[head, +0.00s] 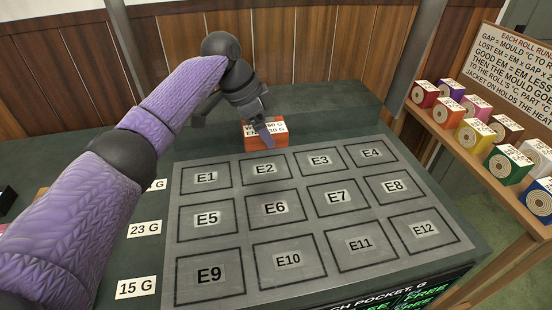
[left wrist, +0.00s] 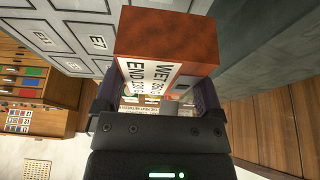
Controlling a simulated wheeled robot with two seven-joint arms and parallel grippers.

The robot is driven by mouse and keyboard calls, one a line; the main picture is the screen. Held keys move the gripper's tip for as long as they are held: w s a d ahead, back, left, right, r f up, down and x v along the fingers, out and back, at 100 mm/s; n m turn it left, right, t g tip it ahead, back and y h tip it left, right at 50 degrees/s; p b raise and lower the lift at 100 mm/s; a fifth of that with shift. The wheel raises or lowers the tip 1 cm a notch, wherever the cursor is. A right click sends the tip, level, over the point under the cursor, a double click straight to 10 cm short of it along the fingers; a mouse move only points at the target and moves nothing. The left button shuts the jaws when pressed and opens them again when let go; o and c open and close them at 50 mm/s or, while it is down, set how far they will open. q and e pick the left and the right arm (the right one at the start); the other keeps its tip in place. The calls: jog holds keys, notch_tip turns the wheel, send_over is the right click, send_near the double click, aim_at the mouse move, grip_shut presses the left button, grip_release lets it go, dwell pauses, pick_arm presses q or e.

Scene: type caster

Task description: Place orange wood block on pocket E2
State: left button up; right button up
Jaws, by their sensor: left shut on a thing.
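The orange wood block (head: 279,141) is between the jaws of my left gripper (head: 265,130), just behind pocket E2. It carries a white label starting WET and END, partly hidden by a finger. In the left wrist view the block (left wrist: 170,32) sits between the two fingers of the left gripper (left wrist: 155,97), which is shut on it. Pocket E2 (head: 283,173) is an empty outlined square in the back row of the grey plate, between E1 and E3. I cannot tell how high the block is above the surface. My right gripper is not in view.
The grey plate (head: 241,224) has several empty labelled pockets, E1 to E12. Weight cards such as 23 G (head: 145,229) lie along its left side. A wooden shelf (head: 470,158) on the right holds several coloured rolls or boxes. A wooden panel wall (head: 300,45) stands behind.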

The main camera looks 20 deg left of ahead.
aim_at(246, 129)
pick_arm(q)
notch_tip(246, 129, down, 8)
jog(key=b, duration=0.2)
jog(key=shift+s+f+b, duration=0.1)
jog(key=shift+s+b, duration=0.05)
jog(key=shift+b, duration=0.2)
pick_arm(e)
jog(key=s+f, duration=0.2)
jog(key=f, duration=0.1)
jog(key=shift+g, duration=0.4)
pick_arm(q)
jog(key=o, duration=1)
jog(key=shift+c, duration=0.2)
jog(key=shift+o, duration=0.4)
jog(key=p+v, duration=0.3)
jog(key=v, duration=0.4)
jog(key=shift+r, duration=0.3)
jog(key=shift+s+a+r, duration=0.1)
jog(key=shift+a+r, duration=0.05)
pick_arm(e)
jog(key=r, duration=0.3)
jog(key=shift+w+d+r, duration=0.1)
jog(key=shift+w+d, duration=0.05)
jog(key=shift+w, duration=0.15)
